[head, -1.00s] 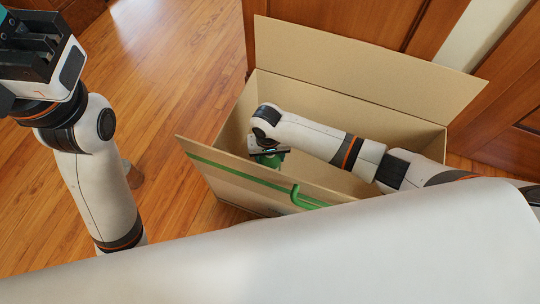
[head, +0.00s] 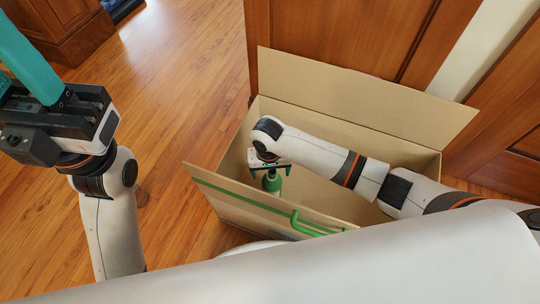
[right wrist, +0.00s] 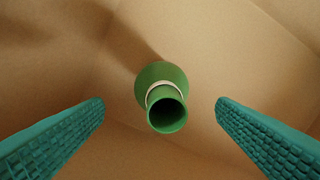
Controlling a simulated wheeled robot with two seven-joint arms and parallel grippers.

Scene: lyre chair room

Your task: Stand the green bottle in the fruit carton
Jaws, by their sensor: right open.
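The green bottle (head: 272,182) stands inside the fruit carton (head: 240,207), near its left end. My right gripper (head: 270,166) is right above the bottle, reaching down into the open carton. In the right wrist view, the bottle (right wrist: 166,105) shows from above with its open mouth toward the camera. The teal fingers are wide apart on either side of it, with clear gaps and no contact. The bottle's base is hidden. My left gripper (head: 35,65) is at the upper left, away from the carton; a long teal finger shows, but its jaw opening does not show clearly.
The carton's back flap (head: 365,97) stands up in front of a wooden door (head: 345,38). Wooden floor (head: 185,115) lies clear left of the carton. My white body covers the lower foreground.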

